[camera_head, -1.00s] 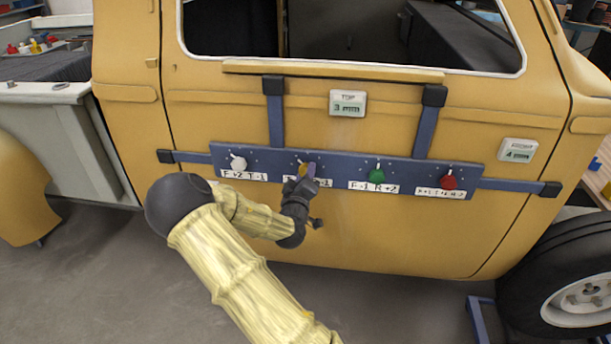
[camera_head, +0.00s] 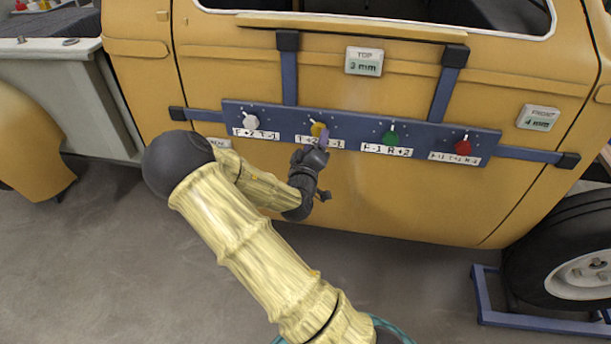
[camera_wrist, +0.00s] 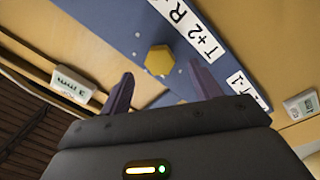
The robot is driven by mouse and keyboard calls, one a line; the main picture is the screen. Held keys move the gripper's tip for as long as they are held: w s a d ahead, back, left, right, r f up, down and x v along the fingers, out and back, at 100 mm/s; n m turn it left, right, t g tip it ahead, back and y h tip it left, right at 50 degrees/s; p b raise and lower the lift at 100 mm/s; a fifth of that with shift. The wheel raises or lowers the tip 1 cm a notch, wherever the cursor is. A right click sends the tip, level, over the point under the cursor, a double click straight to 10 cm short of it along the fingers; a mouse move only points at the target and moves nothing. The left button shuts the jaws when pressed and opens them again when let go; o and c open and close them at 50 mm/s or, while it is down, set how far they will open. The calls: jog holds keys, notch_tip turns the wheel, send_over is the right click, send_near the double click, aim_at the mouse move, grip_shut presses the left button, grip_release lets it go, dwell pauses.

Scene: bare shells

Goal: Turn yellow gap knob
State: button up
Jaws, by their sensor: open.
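The yellow knob (camera_head: 318,130) is on the blue panel (camera_head: 268,114) fixed across the yellow door, second from the left in the head view. In the wrist view the yellow knob (camera_wrist: 159,60) shows as a faceted cap beyond the fingertips, roughly between them. My gripper (camera_head: 322,143) is just below and in front of the knob in the head view and partly covers its label. In the wrist view my gripper (camera_wrist: 160,80) is open, with its two purple fingers apart and nothing between them. The fingers look clear of the knob.
A white knob (camera_head: 251,121) is left of the yellow one; a green knob (camera_head: 390,138) and a red knob (camera_head: 463,147) are to its right. Gauges read TOP 3 mm (camera_head: 363,62) and 4 mm (camera_head: 538,118). A wheel (camera_head: 580,270) stands at the lower right.

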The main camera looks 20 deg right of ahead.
jog(key=p+v, duration=0.8)
jog(key=v, duration=0.5)
jog(key=shift+s+p, duration=0.15)
jog(key=shift+p, duration=0.2)
jog(key=shift+a, duration=0.1)
jog(key=shift+f, duration=0.1)
